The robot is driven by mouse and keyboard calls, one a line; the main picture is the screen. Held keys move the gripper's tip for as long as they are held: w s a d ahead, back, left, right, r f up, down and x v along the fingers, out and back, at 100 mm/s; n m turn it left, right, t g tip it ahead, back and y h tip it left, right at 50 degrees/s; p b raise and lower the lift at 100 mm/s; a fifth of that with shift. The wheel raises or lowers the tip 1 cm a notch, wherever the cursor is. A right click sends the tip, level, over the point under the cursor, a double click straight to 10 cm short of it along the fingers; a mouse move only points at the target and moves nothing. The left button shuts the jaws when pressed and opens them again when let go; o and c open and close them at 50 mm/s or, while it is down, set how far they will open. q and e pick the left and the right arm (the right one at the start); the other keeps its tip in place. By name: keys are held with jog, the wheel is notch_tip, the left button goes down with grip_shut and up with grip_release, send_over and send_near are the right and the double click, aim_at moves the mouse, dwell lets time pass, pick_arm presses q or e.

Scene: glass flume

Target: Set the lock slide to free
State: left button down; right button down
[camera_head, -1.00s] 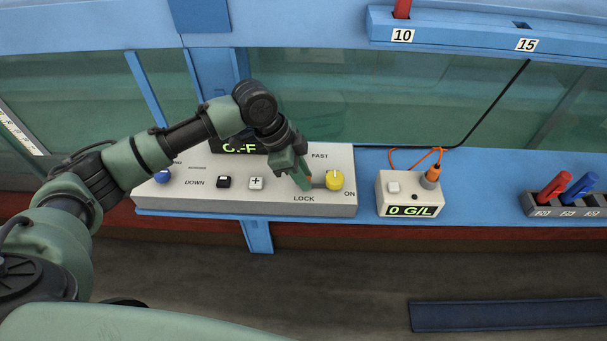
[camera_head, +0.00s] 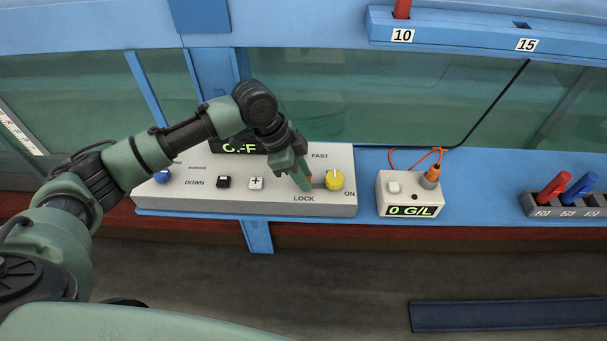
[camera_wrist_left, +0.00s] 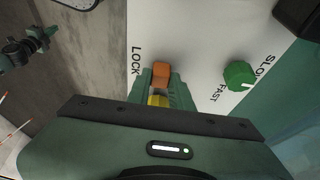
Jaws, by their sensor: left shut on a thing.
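The control panel (camera_head: 230,200) is a pale box with the word LOCK (camera_head: 304,198) near its front edge. My left gripper (camera_head: 304,181) reaches down onto it just above that word. In the left wrist view, the orange lock slide (camera_wrist_left: 161,72) sits between the fingertips (camera_wrist_left: 160,84), beside LOCK. The gripper is shut on it. A sliver of orange shows by the fingers in the head view; the fingers hide the rest and much of its track. No word "free" can be read.
A yellow knob (camera_head: 335,180) stands close right of the fingers. A green knob (camera_wrist_left: 240,76) is near them in the left wrist view. White and black buttons (camera_head: 256,183) lie left. A small meter (camera_head: 409,193) reading 0 G/L and a pen rack (camera_head: 545,211) are further right.

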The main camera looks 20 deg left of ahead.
pick_arm(q)
jog(key=shift+s+a+r+p, duration=0.15)
jog(key=shift+a+p, duration=0.25)
jog(key=shift+p, duration=0.05)
jog(key=shift+s+a+p, duration=0.15)
jog(key=shift+a+p, duration=0.25)
jog(key=shift+a, duration=0.35)
jog(key=shift+f, duration=0.2)
jog(key=c, duration=1.2)
grip_release()
jog(key=shift+s, duration=0.1)
jog(key=shift+c, duration=0.2)
jog(key=b+v, duration=0.2)
jog(key=v, duration=0.5)
jog(key=shift+a+r, duration=0.25)
jog(key=shift+r, duration=0.15)
